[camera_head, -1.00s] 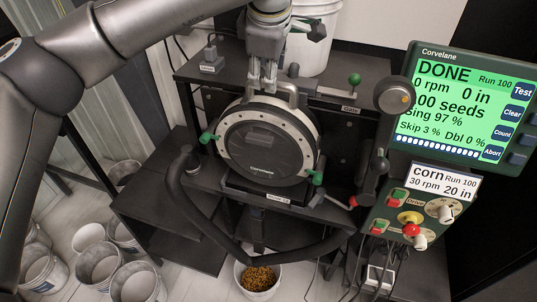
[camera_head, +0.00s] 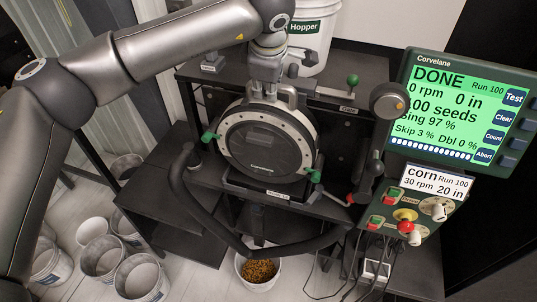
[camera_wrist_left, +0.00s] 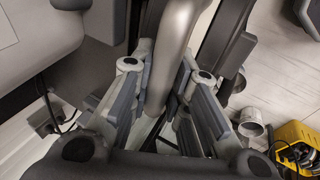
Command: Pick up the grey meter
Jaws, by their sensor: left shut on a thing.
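The grey meter (camera_head: 262,150) is a round disc with a dark face, a pale rim and green knobs. It stands upright on the black stand in the head view. My left gripper (camera_head: 264,94) comes down from above and is shut on the meter's top handle. In the left wrist view the handle, a thick grey bar (camera_wrist_left: 172,60), passes between the fingers of my left gripper (camera_wrist_left: 165,105). The fingers hide part of the handle in the head view. My right gripper is not in view.
A green console (camera_head: 455,105) with a lit screen reading DONE stands at the right. A white hopper bucket (camera_head: 318,35) stands behind the meter. A bucket of seeds (camera_head: 243,268) sits below. Several white buckets (camera_head: 100,258) stand on the floor at left. A black hose (camera_head: 205,225) curves in front.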

